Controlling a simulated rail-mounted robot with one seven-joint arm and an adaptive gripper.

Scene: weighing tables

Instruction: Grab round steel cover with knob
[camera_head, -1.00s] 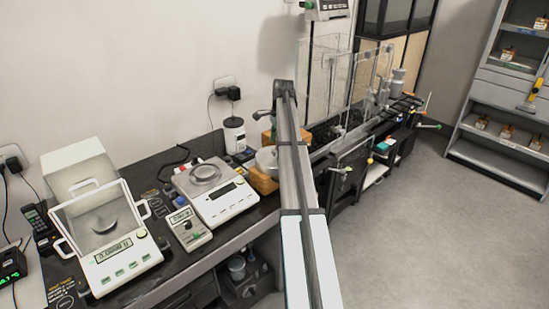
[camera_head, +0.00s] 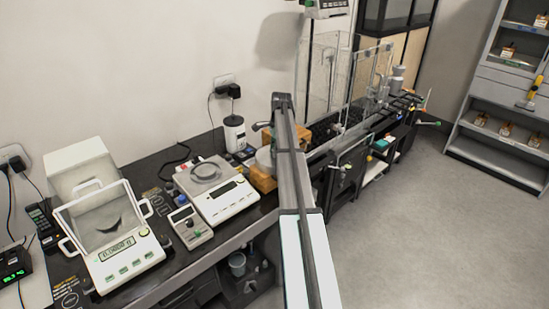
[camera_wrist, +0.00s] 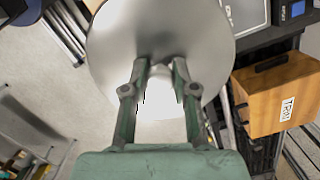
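The round steel cover (camera_wrist: 110,40) is a large, shiny grey disc filling the upper middle of the wrist view. In the head view, part of a round grey metal thing (camera_head: 264,157), likely this cover, shows just left of my arm near the wooden boxes. My gripper (camera_wrist: 160,66) has two green-grey fingers, apart, over the disc. A small pale rounded shape, perhaps the knob, shows between the fingers; I cannot tell whether they touch it. My arm hides the gripper in the head view.
A wooden box (camera_wrist: 270,100) with a white label stands right of the cover in the wrist view. Left of my arm stand a flat-pan balance (camera_head: 229,202), a small meter (camera_head: 190,228) and a balance with a draft shield (camera_head: 125,262). Clear panels (camera_head: 322,80) stand behind my arm.

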